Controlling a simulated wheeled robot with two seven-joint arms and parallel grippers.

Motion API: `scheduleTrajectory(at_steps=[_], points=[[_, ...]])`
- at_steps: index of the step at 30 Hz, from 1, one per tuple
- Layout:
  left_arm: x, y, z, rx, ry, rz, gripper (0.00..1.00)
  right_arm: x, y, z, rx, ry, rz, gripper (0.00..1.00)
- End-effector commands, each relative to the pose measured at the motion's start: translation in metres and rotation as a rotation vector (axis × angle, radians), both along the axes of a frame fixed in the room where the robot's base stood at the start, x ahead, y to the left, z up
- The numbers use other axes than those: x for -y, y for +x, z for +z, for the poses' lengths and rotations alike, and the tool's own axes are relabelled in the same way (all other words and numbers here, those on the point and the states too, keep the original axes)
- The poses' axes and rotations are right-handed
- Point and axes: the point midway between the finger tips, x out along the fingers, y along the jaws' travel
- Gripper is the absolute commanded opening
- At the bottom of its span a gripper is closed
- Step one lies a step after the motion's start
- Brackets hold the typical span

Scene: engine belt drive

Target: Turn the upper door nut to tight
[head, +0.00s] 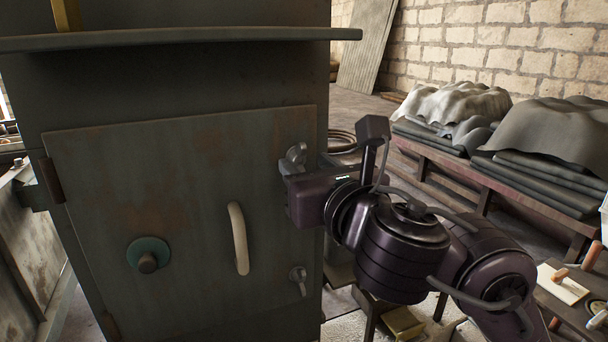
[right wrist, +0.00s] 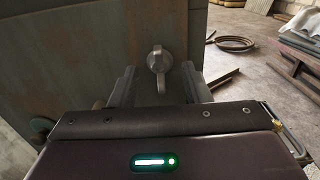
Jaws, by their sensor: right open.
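The upper door nut (head: 294,157) is a grey metal wing nut at the upper right edge of the cabinet door (head: 180,210). In the right wrist view the upper nut (right wrist: 158,60) has a round head and a wing hanging down. My right gripper (head: 290,172) is at this nut. In the wrist view its two fingers stand apart on either side of the nut, with a gap visible on both sides. The lower door nut (head: 298,276) sits lower on the same door edge. My left gripper is not in view.
A pale curved handle (head: 239,238) and a round green-rimmed knob (head: 148,256) stick out of the door. A ledge (head: 180,38) juts out above it. A bench (head: 450,163) with covered stacks stands at the right.

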Motion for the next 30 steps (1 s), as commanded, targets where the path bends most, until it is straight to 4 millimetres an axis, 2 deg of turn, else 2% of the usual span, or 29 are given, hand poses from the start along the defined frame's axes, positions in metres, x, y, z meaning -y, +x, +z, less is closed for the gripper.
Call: scheduleTrajectory(at_steps=[6, 14, 17, 24, 30], points=[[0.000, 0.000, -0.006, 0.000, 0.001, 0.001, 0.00, -0.007, 0.017, 0.000, 0.000, 0.000, 0.000, 0.43], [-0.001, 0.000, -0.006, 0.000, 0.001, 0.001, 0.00, -0.007, 0.019, 0.000, -0.001, 0.002, -0.001, 0.43], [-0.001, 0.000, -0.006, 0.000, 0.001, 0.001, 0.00, -0.007, 0.019, 0.000, -0.001, 0.002, -0.001, 0.33], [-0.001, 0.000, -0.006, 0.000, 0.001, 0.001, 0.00, -0.007, 0.019, 0.000, -0.001, 0.002, -0.001, 0.01], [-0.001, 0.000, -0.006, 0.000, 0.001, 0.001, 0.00, -0.007, 0.019, 0.000, -0.004, 0.010, -0.001, 0.00]])
